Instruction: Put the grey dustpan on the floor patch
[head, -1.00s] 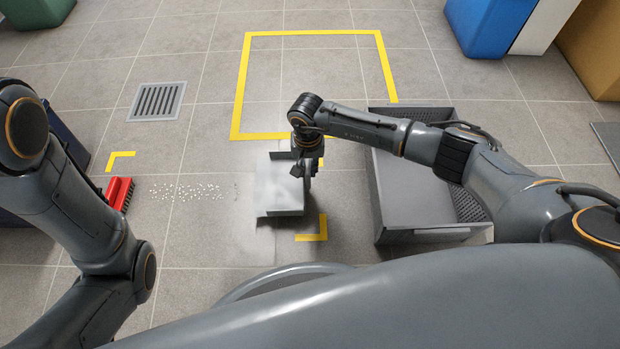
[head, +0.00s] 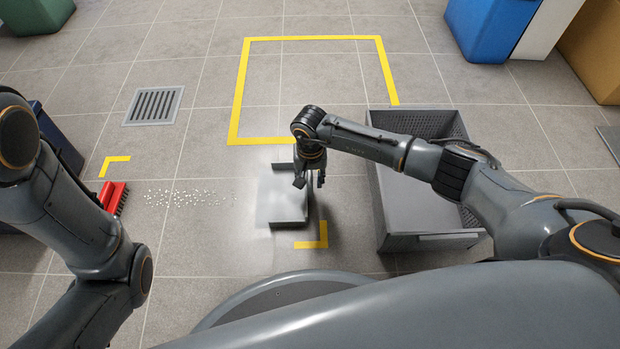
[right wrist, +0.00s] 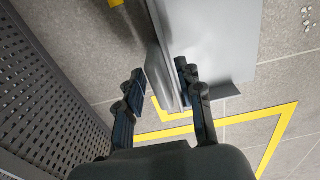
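The grey dustpan (head: 280,205) appears to lie flat on the tiles, just in front of the large yellow floor outline (head: 236,100). My right gripper (head: 310,180) is over its right side. In the right wrist view the open fingers (right wrist: 160,88) straddle the raised side of the dustpan (right wrist: 160,55), with a gap visible at the left finger. The floor inside the large outline is bare. A small yellow corner mark (head: 318,241) lies near the dustpan's front right, another (head: 114,161) at the left. I cannot tell which marking is the named patch. My left gripper is out of view.
A grey crate (head: 385,215) with perforated walls stands close right of the dustpan, under my right arm. White grit (head: 185,198) lies to the left, beside a red brush (head: 114,195). A drain grate (head: 154,105) and a blue bin (head: 485,30) are farther back.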

